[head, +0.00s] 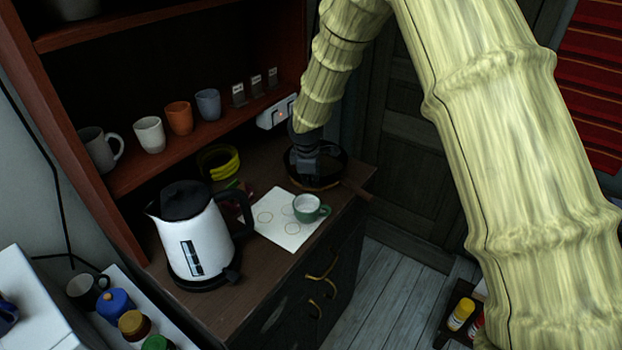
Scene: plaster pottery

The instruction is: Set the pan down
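The pan (336,166) is dark and round with a brown lower edge. It is at the far right end of the brown cabinet top, and its brown handle (357,190) points to the lower right, past the cabinet edge. My gripper (307,176) points down over the left part of the pan. The fingers are dark against the dark pan, so I cannot tell whether they are open or shut or touch it. I cannot tell whether the pan rests on the cabinet top or is slightly above it.
A white sheet (272,232) with a green cup (308,209) lies in front of the pan. A white kettle (194,245) stands left, with a yellow coil (219,161) behind. A power strip (277,111) is on the back wall. Cups line the shelf (150,172).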

